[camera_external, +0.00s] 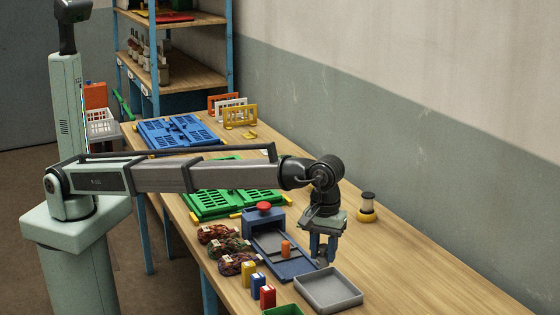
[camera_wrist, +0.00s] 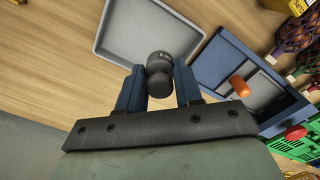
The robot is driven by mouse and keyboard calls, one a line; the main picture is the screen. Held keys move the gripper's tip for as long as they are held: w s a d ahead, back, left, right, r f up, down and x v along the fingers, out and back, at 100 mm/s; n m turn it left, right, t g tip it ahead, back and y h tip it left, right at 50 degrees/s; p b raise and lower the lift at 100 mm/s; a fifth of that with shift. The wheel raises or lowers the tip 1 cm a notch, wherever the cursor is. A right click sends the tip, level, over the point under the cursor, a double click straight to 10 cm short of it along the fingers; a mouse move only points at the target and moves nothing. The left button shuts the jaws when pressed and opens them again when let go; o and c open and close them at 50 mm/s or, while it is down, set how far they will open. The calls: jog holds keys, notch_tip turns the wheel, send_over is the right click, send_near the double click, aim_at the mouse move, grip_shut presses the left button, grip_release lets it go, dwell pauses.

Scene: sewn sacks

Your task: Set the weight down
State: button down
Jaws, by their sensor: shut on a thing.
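The weight (camera_wrist: 158,72) is a small dark grey knobbed piece. In the wrist view it sits between the two blue fingers of my gripper (camera_wrist: 160,86), which is shut on it. In the external view my gripper (camera_external: 322,248) points down near the right end of the blue fixture, just behind the grey tray; the weight is mostly hidden there. The shallow grey tray (camera_external: 332,304) stands empty on the table; in the wrist view its rim (camera_wrist: 108,28) is beyond the weight. The blue fixture (camera_external: 290,268) has an orange peg (camera_external: 285,248) and a red knob (camera_external: 263,207).
Several filled net sacks (camera_external: 228,246) lie left of the fixture, with yellow, blue and red blocks (camera_external: 267,296) in front. Green (camera_external: 232,203) and blue (camera_external: 180,131) slotted panels lie farther back. A yellow-based jar (camera_external: 367,207) stands near the wall.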

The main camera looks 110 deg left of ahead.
jog(key=shift+r, duration=0.5)
jog(key=w+a+n, duration=0.1)
jog(key=a+n, duration=0.2)
jog(key=a, duration=2.7)
jog(key=shift+w+d+f+m, duration=0.1)
jog(key=shift+f+m, duration=0.65)
jog(key=shift+f, duration=0.8)
jog(key=shift+w+f+m, duration=0.1)
jog(key=shift+f+m, duration=0.6)
jog(key=shift+f, duration=0.9)
jog(key=shift+d+f+m, duration=0.1)
jog(key=shift+f+m, duration=0.65)
jog(key=shift+f, duration=0.8)
jog(key=c, duration=0.8)
grip_release()
jog(key=shift+f, duration=0.15)
jog(key=shift+o, duration=0.2)
notch_tip(320, 180, up, 12)
